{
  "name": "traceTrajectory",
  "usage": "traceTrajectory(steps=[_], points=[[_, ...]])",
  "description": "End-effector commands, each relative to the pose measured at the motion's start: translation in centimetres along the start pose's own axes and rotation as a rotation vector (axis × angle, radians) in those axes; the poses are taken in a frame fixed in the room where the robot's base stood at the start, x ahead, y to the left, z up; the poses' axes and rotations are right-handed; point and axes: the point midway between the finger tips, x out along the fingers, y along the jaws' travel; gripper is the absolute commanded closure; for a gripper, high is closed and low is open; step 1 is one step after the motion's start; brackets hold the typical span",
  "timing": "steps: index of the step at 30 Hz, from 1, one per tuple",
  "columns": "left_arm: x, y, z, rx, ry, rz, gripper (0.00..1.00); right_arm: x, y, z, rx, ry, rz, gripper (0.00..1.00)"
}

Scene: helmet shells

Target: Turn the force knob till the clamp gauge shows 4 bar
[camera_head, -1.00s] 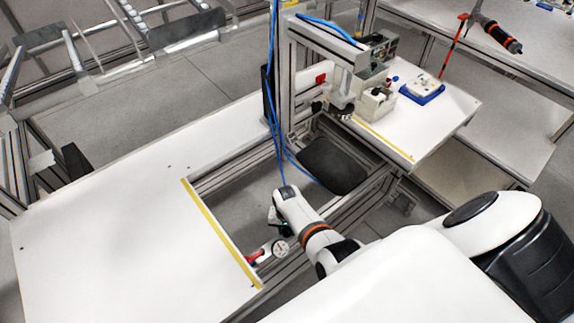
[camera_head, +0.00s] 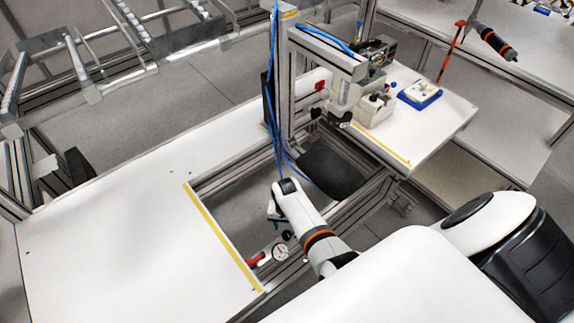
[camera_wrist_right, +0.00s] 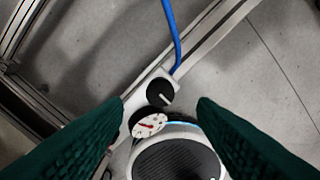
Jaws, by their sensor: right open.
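The force knob (camera_wrist_right: 160,92) is a round black dial with a white pointer line, on a pale mount in the right wrist view. It shows small and dark in the head view (camera_head: 287,235). The clamp gauge (camera_wrist_right: 148,126) has a round white face with a red needle; its numbers are too small to read. It also shows in the head view (camera_head: 280,252). My right gripper (camera_wrist_right: 158,101) is open, its dark green fingers spread to either side of the knob in the picture, with no contact seen. In the head view its fingers (camera_head: 273,212) are partly hidden by my wrist. My left gripper is out of view.
A red part (camera_head: 255,259) sits beside the gauge. A blue hose (camera_wrist_right: 174,38) runs up from the knob's mount. The white table (camera_head: 120,240) with a yellow strip (camera_head: 222,235) lies left. A machine column (camera_head: 285,85) stands behind. The left table top is clear.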

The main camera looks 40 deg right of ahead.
Motion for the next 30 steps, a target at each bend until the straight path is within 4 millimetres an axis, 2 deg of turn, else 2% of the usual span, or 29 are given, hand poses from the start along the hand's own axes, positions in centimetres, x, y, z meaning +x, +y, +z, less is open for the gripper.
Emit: traceTrajectory(steps=[1,3,10,15,30], points=[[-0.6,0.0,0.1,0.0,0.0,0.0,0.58,-1.4,0.0,0.0,0.0,-0.002,0.001,0.48],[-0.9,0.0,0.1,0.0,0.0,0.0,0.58,-2.8,0.0,0.0,0.0,-0.002,0.001,0.48],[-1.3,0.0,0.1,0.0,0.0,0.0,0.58,-5.5,-0.1,-0.1,0.0,0.001,-0.001,0.48],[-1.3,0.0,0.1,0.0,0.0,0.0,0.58,-6.0,-0.1,-0.1,0.0,0.002,-0.001,0.48],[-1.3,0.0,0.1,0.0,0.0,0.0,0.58,-5.7,-0.1,-0.2,-0.005,0.001,-0.003,0.48]])
